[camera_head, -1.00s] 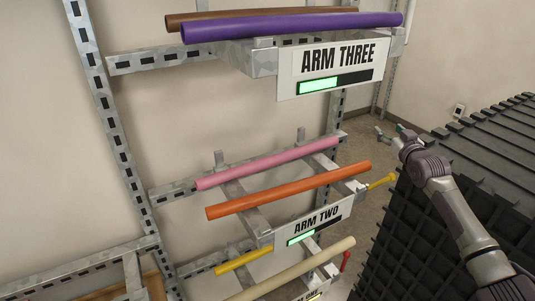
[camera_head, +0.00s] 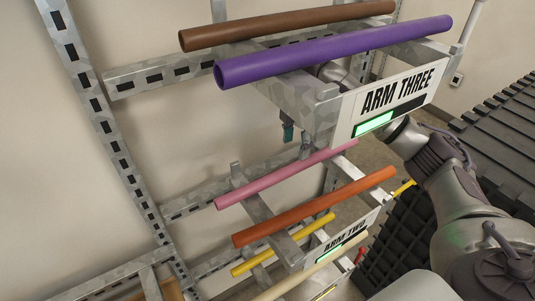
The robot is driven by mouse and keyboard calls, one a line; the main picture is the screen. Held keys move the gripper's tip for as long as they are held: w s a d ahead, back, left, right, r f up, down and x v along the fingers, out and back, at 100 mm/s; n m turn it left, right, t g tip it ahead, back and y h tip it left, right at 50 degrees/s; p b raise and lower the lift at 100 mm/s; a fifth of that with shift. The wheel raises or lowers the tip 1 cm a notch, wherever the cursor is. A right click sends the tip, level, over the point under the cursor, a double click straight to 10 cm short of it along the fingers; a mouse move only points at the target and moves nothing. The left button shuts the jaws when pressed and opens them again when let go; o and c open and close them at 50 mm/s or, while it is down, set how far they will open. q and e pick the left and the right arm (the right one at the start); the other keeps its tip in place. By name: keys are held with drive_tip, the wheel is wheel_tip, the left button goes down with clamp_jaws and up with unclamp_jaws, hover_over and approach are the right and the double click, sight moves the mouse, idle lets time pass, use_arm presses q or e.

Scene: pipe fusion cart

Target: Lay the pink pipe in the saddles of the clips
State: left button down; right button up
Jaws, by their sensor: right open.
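The pink pipe (camera_head: 265,188) lies at the back of the ARM TWO level of the metal rack, across its arms. My right arm passes behind that sign, and my right gripper (camera_head: 297,139) shows below the upper shelf, pointing down. Its fingers are apart with nothing between them, above the pink pipe and not visibly touching it. Most of the gripper body is hidden by the upper shelf and sign. My left gripper is out of view. I cannot make out any clips with saddles.
An orange pipe (camera_head: 315,206) lies in front of the pink one. A purple pipe (camera_head: 335,52) and a brown pipe (camera_head: 285,26) lie on the level above, close over my gripper. Yellow (camera_head: 285,244) and cream pipes (camera_head: 310,268) lie lower. Dark ribbed crates (camera_head: 500,130) stand right.

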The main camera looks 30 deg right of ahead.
sight(295, 164)
drive_tip(key=shift+a, duration=0.1)
drive_tip(key=shift+s+f+n+g+p, duration=0.1)
drive_tip(key=shift+f+n+g+p, duration=0.2)
drive_tip(key=shift+f, duration=0.05)
drive_tip(key=shift+s+f+p, duration=0.35)
drive_tip(key=shift+f+p, duration=0.1)
drive_tip(key=shift+f, duration=0.3)
drive_tip(key=f, duration=0.1)
drive_tip(key=f+p, duration=0.1)
drive_tip(key=f, duration=0.1)
drive_tip(key=f+p, duration=0.1)
drive_tip(key=shift+w+f, duration=0.25)
drive_tip(key=shift+w, duration=0.05)
drive_tip(key=shift+f, duration=0.3)
drive_tip(key=shift+r, duration=0.1)
drive_tip(key=shift+c, duration=1)
clamp_jaws()
